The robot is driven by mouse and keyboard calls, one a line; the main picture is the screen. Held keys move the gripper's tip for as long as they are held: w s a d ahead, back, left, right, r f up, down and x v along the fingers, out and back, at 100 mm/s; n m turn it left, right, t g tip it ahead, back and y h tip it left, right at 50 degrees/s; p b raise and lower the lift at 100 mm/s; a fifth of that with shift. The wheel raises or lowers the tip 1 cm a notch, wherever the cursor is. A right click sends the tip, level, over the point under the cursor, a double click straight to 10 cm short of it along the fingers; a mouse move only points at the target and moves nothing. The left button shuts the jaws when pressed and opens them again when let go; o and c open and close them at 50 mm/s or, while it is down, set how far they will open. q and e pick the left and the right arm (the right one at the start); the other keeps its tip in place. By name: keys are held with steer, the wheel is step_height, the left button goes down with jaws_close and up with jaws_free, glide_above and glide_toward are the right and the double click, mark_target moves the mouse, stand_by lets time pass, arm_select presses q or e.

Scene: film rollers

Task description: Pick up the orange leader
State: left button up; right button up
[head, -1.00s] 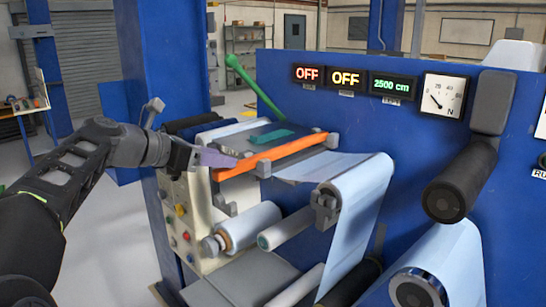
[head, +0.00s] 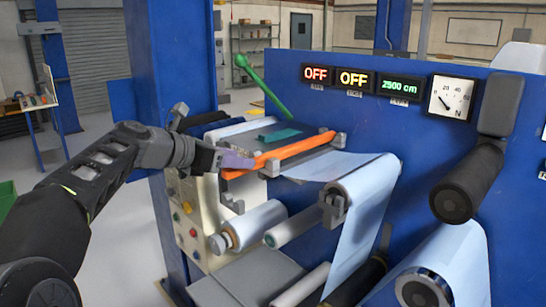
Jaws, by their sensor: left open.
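The orange leader (head: 295,148) is a long strip along the front edge of the dark splice table (head: 262,131) on the blue machine. Small grey clamps (head: 338,140) stand along that edge. My left gripper (head: 238,161), with purple fingers, is open at the leader's left end. Its fingers overlap that end in the picture; I cannot tell whether the strip lies between them. The leader's left end looks narrower and bent downward. My right gripper is not in view.
A green lever (head: 254,81) rises behind the table. A teal piece (head: 279,136) lies on it. A white web (head: 362,205) runs over rollers to the right, with a white roller (head: 258,223) below. Displays (head: 315,73) read OFF.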

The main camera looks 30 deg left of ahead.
arm_select(q)
steer(key=x, duration=0.4)
steer(key=shift+p, duration=0.3)
jaws_close()
stand_by(0.6)
